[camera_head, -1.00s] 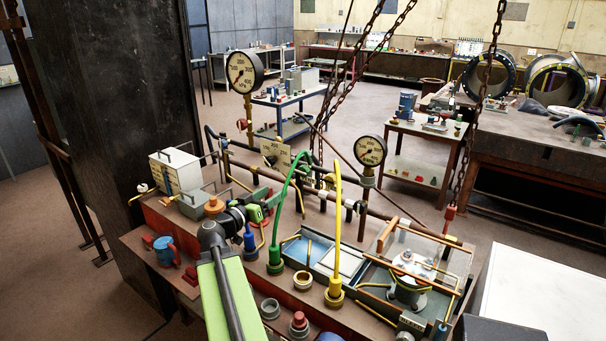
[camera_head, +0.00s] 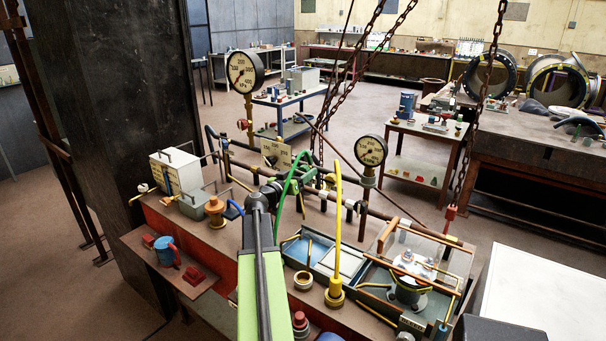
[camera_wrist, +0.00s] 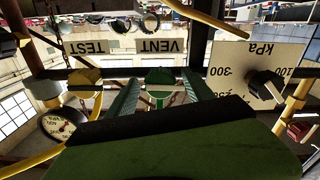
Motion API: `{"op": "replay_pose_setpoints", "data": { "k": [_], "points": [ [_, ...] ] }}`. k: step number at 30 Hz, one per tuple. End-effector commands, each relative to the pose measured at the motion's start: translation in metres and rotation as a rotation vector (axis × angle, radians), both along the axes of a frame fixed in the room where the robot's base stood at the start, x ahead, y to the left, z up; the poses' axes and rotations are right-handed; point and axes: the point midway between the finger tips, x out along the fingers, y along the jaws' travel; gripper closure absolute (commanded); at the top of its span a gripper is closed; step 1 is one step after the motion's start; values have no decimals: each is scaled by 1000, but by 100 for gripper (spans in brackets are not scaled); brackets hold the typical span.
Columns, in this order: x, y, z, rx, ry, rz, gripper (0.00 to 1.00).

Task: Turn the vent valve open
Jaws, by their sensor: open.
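In the wrist view, which looks upside down, a VENT label (camera_wrist: 161,45) sits beside a green valve handle (camera_wrist: 159,74). My gripper (camera_wrist: 160,88) is open, with its two green fingers on either side of that handle in the picture. I cannot tell whether they touch it. A TEST label (camera_wrist: 87,47) is to the left, with a yellow valve handle (camera_wrist: 84,78) by it. In the head view my gripper (camera_head: 290,180) is at the pipework behind the bench, near the green hose (camera_head: 282,207). The vent valve cannot be made out there.
The yellow hose (camera_head: 337,230) rises close to the right of my gripper. A kPa plate (camera_wrist: 245,70) with a black knob is right of the vent handle. Round gauges (camera_head: 371,151) stand on the pipes. Chains (camera_head: 345,60) hang behind. A glass-topped box (camera_head: 415,265) is at right.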

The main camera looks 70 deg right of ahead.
Motion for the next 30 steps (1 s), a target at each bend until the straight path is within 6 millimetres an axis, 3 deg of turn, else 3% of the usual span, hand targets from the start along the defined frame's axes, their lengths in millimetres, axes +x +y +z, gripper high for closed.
{"op": "replay_pose_setpoints", "data": {
  "k": [8, 22, 30],
  "points": [
    [-1, -2, 0, 0, 0, 0, 40],
    [-1, -2, 0, 0, 0, -1, 100],
    [-2, -2, 0, 15, 59, -2, 100]
  ]
}}
